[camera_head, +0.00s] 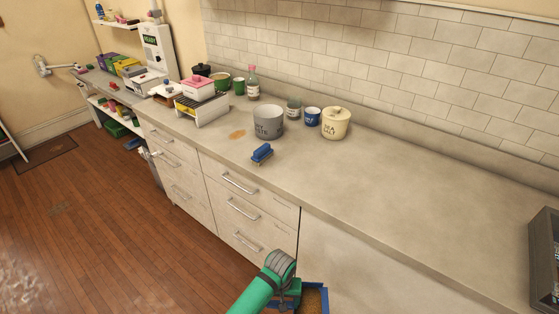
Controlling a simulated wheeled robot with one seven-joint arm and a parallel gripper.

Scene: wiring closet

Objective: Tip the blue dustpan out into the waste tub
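A blue-rimmed pan (325,293), which looks like the dustpan, shows at the bottom edge, partly cut off, with a brown fill inside. My gripper (293,292) is at its left side, at the end of my green arm and in front of the cabinet. The fingers are mostly hidden, so their grip on the pan cannot be made out. A grey round tub (268,122) with dark lettering, only partly readable, stands upright on the counter; it may be the waste tub. Its inside cannot be seen clearly.
The counter (400,195) is bare towards the right. A blue brush (262,152) lies near its front edge, with a tan patch (237,134) behind. A blue mug (312,117) and a cream jar (336,123) stand right of the tub. A dark tray (543,258) is at far right.

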